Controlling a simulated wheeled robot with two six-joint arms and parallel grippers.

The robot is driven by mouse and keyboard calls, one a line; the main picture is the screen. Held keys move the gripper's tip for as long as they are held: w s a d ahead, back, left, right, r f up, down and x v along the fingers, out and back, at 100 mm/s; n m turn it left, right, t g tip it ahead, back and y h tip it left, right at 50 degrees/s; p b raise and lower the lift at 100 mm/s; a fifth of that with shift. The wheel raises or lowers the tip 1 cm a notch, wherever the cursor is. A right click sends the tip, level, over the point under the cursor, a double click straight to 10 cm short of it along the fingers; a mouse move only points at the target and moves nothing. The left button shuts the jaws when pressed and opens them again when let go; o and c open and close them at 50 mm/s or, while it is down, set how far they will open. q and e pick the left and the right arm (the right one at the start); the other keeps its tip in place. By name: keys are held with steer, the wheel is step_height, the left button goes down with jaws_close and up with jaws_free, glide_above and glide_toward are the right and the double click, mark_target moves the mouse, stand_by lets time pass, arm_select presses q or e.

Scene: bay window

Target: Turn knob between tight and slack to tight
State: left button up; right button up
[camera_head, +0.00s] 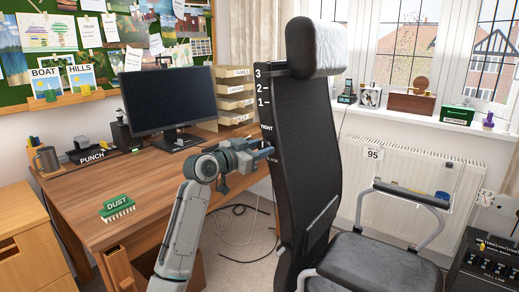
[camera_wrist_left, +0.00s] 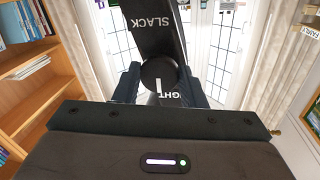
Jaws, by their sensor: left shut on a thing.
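The knob (camera_wrist_left: 158,72) is a dark round disc on the side edge of the black office chair's backrest (camera_head: 309,150). In the left wrist view it sits between my left gripper's two fingers (camera_wrist_left: 160,84), which are shut on it. A white pointer line on the knob points down toward the TIGHT label (camera_wrist_left: 167,98), partly covered. The SLACK label (camera_wrist_left: 166,20) is on the opposite side. In the head view my left gripper (camera_head: 268,152) reaches the backrest edge, and the knob is hidden behind its fingers. My right gripper is in neither view.
A wooden desk (camera_head: 75,205) stands left of the chair, with a monitor (camera_head: 168,98), a DUST brush (camera_head: 117,207) and a PUNCH (camera_head: 90,152). The chair's armrest (camera_head: 411,192) and seat are to the right. Cables lie on the floor behind.

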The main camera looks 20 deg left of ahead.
arm_select(q)
steer(key=shift+f, duration=0.1)
steer(key=o, duration=1)
steer(key=v, duration=1)
steer(key=shift+s+a, duration=0.15)
steer(key=shift+s, duration=0.25)
